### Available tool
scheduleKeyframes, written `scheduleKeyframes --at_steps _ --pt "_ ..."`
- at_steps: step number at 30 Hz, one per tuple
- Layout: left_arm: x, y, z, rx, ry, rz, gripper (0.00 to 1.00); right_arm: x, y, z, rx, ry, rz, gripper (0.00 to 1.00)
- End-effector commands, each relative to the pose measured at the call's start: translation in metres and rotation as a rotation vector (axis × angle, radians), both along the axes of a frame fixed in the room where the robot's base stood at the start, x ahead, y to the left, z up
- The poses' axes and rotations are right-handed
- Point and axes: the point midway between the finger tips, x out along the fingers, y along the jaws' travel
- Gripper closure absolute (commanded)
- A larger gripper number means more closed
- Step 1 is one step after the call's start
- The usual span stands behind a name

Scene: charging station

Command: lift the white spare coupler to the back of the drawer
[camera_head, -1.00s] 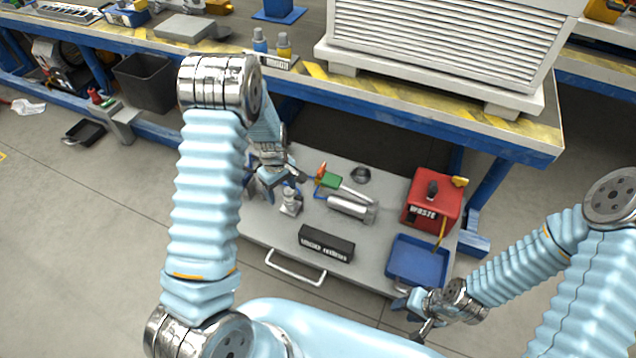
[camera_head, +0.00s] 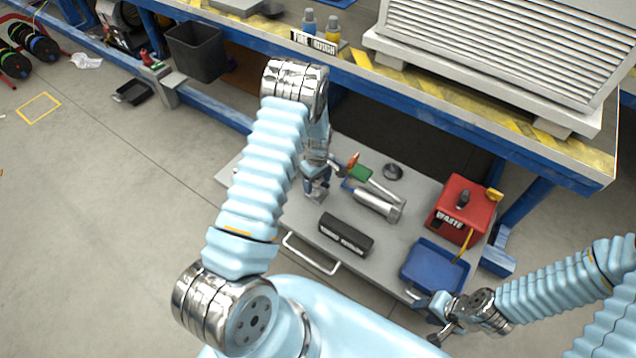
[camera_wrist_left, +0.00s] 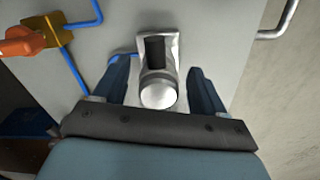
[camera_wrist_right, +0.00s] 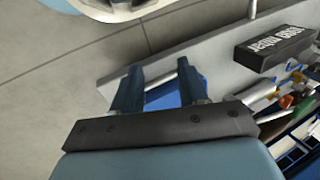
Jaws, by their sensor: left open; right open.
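The white spare coupler (camera_head: 317,193) stands on the grey drawer (camera_head: 290,225), toward its left side. It also shows close up in the left wrist view (camera_wrist_left: 159,92), as a pale piece with a dark slot and a round shiny end. My left gripper (camera_head: 315,182) is open and low over it. In the left wrist view, its two blue fingers stand on either side of the coupler, with gaps visible. My right gripper (camera_head: 428,318) is open and empty near the drawer's front right corner, beside the blue tray (camera_head: 430,266).
A black labelled box (camera_head: 346,235) lies near the drawer's front handle (camera_head: 310,254). A silver cylinder (camera_head: 377,204), a green-and-orange tool (camera_head: 360,174) and a dark round piece (camera_head: 393,171) lie further back. A red waste box (camera_head: 461,210) stands right. The workbench edge (camera_head: 450,107) overhangs the drawer's back.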

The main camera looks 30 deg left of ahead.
Motion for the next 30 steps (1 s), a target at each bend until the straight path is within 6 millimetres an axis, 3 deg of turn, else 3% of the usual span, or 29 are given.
scheduleKeyframes --at_steps 3,11,24,30 --pt "0.0001 0.0007 -0.0137 0.001 0.0 0.0 0.29 0.0 0.0001 -0.0002 0.0 0.0 0.0 0.57" --pt "0.0005 0.0005 -0.0163 0.0 -0.002 0.0 0.29 0.0 0.0 -0.0003 0.0 0.0 0.0 0.57" --pt "0.0002 0.0007 -0.0163 0.001 -0.001 0.0 0.95 0.0 0.0 -0.0003 0.0 0.0 0.0 0.57" --pt "-0.0001 0.0007 -0.0165 0.001 0.0 0.0 0.95 0.0 0.0 -0.0004 0.0 0.0 0.0 0.57"
